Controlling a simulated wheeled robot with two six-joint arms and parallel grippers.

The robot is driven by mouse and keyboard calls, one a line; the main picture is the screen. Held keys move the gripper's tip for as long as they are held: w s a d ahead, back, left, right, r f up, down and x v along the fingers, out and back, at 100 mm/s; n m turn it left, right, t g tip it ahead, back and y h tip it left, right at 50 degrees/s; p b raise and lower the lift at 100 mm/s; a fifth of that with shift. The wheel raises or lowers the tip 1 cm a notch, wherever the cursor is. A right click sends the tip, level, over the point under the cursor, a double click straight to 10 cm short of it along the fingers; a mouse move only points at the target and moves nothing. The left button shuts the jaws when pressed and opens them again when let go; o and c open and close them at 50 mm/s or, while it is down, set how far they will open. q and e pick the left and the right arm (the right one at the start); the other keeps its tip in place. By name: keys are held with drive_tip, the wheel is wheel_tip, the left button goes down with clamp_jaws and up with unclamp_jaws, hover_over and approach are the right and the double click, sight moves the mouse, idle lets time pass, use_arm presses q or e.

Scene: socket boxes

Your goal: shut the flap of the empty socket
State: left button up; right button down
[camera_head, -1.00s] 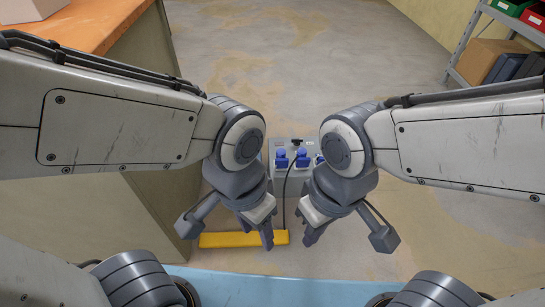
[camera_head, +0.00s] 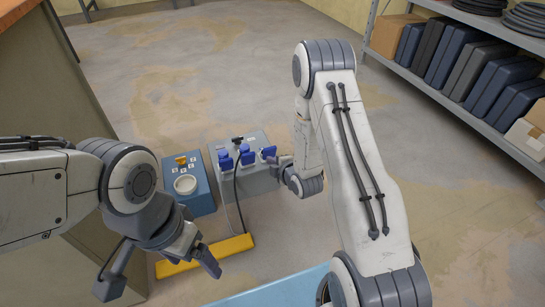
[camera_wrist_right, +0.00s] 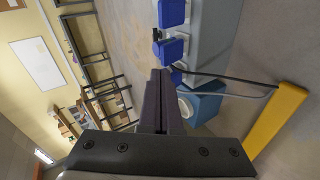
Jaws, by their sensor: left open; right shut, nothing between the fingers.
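A grey socket box (camera_head: 257,183) stands on the floor with a row of three blue flaps on it. Cables run down from the left flap (camera_head: 225,160) and the middle flap (camera_head: 247,155). The right flap (camera_head: 268,153) shows no cable; its exact angle is too small to tell. My right gripper (camera_head: 281,161) is shut and empty, its tip close beside the right flap; contact cannot be told. In the right wrist view the shut fingers (camera_wrist_right: 160,78) point towards the blue flaps (camera_wrist_right: 171,48). My left gripper (camera_head: 200,240) is open and empty, in front of the boxes.
A blue box (camera_head: 201,198) with a white round socket and a yellow knob stands left of the grey box. A yellow bar (camera_head: 235,246) lies in front. A shelf (camera_head: 475,120) with cases stands at right. Open floor lies behind the boxes.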

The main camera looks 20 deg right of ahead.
drive_tip(key=s+d+f+n+t+h, duration=0.1)
drive_tip(key=s+d+f+t, duration=0.1)
drive_tip(key=d+f, duration=0.25)
drive_tip(key=b, duration=0.8)
approach(270, 149)
drive_tip(key=x, duration=0.5)
drive_tip(key=shift+d+f, duration=0.1)
drive_tip(key=shift+f, duration=0.2)
drive_tip(key=shift+w, duration=0.9)
